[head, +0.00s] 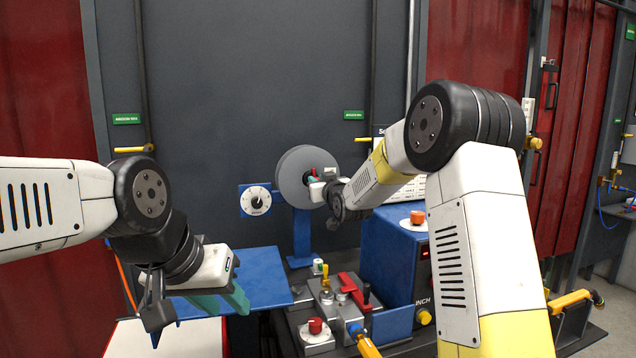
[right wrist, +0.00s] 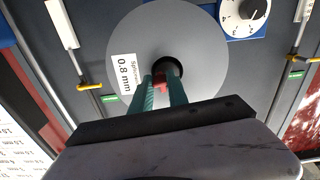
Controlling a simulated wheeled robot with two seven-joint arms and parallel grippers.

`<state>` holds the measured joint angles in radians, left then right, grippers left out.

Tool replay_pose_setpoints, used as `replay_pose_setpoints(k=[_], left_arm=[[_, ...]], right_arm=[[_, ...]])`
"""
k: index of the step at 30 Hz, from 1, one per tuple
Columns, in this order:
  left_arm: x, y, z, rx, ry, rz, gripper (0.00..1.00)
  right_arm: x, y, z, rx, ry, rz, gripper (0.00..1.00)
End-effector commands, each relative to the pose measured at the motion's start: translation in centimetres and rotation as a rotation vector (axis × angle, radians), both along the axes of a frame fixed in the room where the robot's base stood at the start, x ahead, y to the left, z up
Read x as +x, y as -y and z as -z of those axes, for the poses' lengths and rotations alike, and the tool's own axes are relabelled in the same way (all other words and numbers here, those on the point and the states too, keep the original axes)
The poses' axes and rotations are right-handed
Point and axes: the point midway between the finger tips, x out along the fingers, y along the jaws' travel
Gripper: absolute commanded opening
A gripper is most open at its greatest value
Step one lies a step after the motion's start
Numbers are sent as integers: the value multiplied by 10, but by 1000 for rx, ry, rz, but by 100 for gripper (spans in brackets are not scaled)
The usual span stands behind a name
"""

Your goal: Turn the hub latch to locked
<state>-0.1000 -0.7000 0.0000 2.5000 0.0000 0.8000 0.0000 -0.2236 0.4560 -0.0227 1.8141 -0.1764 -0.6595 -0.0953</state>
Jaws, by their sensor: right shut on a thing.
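The grey spool (head: 292,172) is mounted upright on a blue stand (head: 302,235). A label reading 0.8 mm is on its face in the right wrist view (right wrist: 122,75). The red hub latch (right wrist: 160,82) sits at the spool's dark central hole, and its red also shows in the head view (head: 314,171). My right gripper (right wrist: 164,80) is at the hub, its teal fingers shut on the latch and partly hiding it. Its lock state is not readable. My left gripper (head: 222,300) hangs over the blue panel at lower left; its jaw opening is unclear.
A white-faced dial (head: 256,201) is on a blue plate left of the spool. A blue machine box (head: 395,258) with an orange-red knob (head: 417,217) stands right of it. Below is a fixture with a red lever (head: 354,290) and a red button (head: 315,326).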

Motion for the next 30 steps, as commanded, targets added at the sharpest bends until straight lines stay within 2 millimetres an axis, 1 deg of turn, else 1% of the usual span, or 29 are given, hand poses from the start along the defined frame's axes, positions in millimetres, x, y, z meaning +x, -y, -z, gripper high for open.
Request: replay_pose_setpoints(k=[9,23,24,27,30], left_arm=[[0,0,0,0,0,0,36],[0,0,0,0,0,0,36],[0,0,0,0,0,0,36],[0,0,0,0,0,0,36],[0,0,0,0,0,0,36]], right_arm=[[0,0,2,87,-33,0,0],[0,0,3,98,-38,0,0],[0,0,3,98,-38,0,24],[0,0,2,97,-37,0,42],[0,0,2,98,-36,0,42]])
